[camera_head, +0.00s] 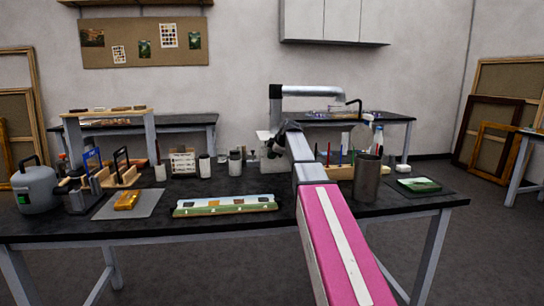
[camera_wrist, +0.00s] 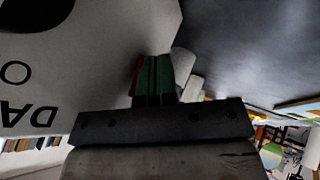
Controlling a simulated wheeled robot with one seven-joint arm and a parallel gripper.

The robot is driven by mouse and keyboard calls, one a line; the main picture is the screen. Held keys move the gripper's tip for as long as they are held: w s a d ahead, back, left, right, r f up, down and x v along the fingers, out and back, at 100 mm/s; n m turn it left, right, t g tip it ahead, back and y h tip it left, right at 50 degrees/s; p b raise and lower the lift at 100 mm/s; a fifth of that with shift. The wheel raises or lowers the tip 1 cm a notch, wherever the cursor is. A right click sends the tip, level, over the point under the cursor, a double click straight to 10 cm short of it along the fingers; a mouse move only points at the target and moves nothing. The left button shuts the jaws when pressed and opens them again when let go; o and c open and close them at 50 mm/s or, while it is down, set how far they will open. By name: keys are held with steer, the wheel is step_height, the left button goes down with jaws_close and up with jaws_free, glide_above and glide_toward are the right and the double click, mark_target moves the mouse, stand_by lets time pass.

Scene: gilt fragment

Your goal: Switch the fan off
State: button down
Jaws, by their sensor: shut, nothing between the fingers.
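A white box (camera_head: 264,136) stands at the back of the dark bench, mostly hidden behind my arm; I take it to be part of the fan. A silver duct (camera_head: 312,91) shows above it. In the wrist view a pale panel (camera_wrist: 90,60) with upside-down dark letters and a black round shape fills the left. My gripper (camera_wrist: 155,60) is shut and empty close beside this panel. A small red part (camera_wrist: 136,75) shows just left of the fingers; I cannot tell whether they touch. In the head view my dark gripper (camera_head: 288,128) is near the box, its fingertips hidden.
On the bench (camera_head: 120,228) stand a grey canister (camera_head: 35,187), several jars, a long painted panel (camera_head: 225,206), a metal cylinder (camera_head: 367,180) and a green picture (camera_head: 419,185). My arm crosses above the bench. The front right of the bench is fairly clear.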

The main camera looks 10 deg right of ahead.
steer(key=shift+r, duration=0.15)
steer(key=shift+r, duration=0.65)
